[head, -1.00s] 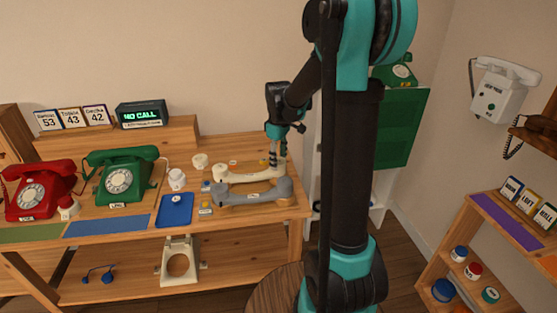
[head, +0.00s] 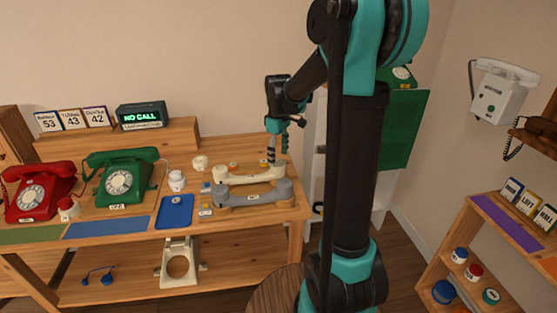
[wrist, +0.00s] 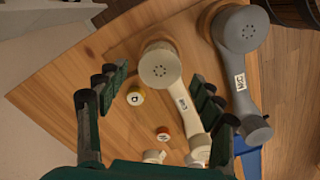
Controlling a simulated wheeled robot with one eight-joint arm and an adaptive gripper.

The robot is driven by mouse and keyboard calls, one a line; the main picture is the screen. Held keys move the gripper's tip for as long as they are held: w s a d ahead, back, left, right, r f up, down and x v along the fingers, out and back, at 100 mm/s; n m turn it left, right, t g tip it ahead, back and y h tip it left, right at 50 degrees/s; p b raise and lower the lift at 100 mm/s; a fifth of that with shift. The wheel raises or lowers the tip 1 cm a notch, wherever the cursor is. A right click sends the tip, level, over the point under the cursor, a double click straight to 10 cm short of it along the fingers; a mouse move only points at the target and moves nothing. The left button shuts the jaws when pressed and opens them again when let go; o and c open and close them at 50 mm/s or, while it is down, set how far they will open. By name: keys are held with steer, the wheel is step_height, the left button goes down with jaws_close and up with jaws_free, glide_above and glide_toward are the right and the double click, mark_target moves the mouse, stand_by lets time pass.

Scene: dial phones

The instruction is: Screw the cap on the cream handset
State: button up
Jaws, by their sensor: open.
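A round cream piece (head: 200,162), possibly the cap, stands left of the handset; I cannot tell for sure. My gripper (head: 272,160) is open and empty above the handset's right end; its fingers (wrist: 158,88) stand apart on both sides of the perforated end.
A blue tray (head: 175,212), a white jar (head: 177,180) and a green phone (head: 122,178) are to the left. The bench's right edge is near.

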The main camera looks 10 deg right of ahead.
steer(key=shift+r, duration=2.2)
steer(key=shift+s, duration=0.1)
